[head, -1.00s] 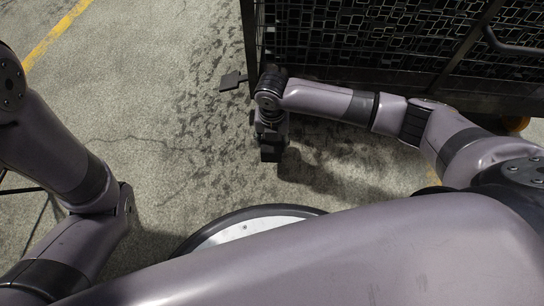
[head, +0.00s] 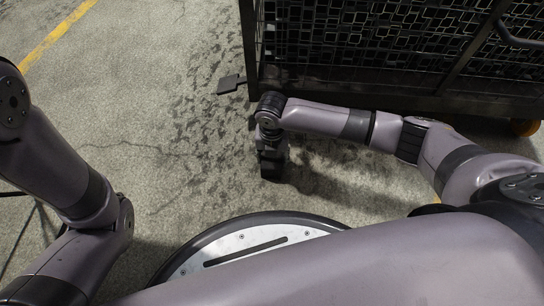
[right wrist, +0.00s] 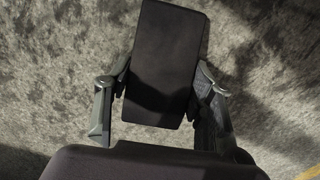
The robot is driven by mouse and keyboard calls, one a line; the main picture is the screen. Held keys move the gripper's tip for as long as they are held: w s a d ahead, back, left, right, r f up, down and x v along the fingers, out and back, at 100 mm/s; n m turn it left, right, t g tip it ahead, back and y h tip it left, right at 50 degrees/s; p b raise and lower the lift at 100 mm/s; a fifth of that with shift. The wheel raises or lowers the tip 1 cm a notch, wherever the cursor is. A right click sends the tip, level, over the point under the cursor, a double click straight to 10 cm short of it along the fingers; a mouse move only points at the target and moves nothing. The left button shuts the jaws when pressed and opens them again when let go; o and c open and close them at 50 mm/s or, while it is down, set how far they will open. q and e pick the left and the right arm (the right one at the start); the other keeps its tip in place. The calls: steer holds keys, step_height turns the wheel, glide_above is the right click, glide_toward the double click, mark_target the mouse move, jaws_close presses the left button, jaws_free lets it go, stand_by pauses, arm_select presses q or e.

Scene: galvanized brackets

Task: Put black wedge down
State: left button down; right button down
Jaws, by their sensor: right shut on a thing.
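The black wedge (right wrist: 163,62) is a dark, smooth block with a rectangular face, seen in the right wrist view. My right gripper (right wrist: 160,95) has a finger on each side of it and is shut on it. In the head view my right gripper (head: 271,165) points down over the concrete floor in front of the cart, with a dark block at its tip. I cannot tell whether the wedge touches the floor. My left arm shows at the left of the head view, but its gripper is out of view.
A black mesh cart (head: 380,85) filled with metal brackets stands at the upper right, with an orange caster (head: 525,128). A small dark flat piece (head: 230,84) lies beside its left corner. The floor (head: 150,110) left of the right gripper is clear. A yellow line (head: 58,37) crosses the upper left.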

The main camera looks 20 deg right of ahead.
steer(key=c, duration=0.7)
jaws_free()
